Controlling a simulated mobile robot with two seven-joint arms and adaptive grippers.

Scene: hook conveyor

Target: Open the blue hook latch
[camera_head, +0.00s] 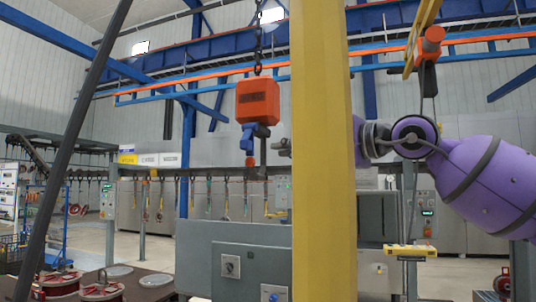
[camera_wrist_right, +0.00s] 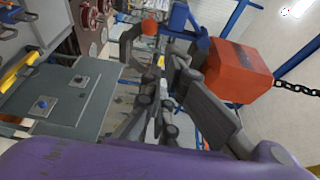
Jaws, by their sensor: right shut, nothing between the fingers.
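An orange hoist block (camera_head: 257,101) hangs from a dark chain in the head view. The blue hook latch (camera_head: 246,137) sits just under it, beside a dark hook with a red ball (camera_head: 250,161) at its lower end. My right gripper (camera_head: 285,148) is right of the hook and apart from it; a yellow post hides most of it. In the right wrist view my gripper (camera_wrist_right: 163,72) is shut and empty. The blue latch (camera_wrist_right: 184,22), the orange block (camera_wrist_right: 235,70) and the red ball (camera_wrist_right: 149,27) lie beyond the fingers. My left gripper is not in view.
The yellow post (camera_head: 323,180) stands close in front, and a dark slanted bar (camera_head: 75,140) crosses the left. Grey cabinets (camera_head: 235,262) stand below the hoist. Several hooks hang at the back. Red spools (camera_head: 100,290) sit at lower left. The air left of the hoist looks free.

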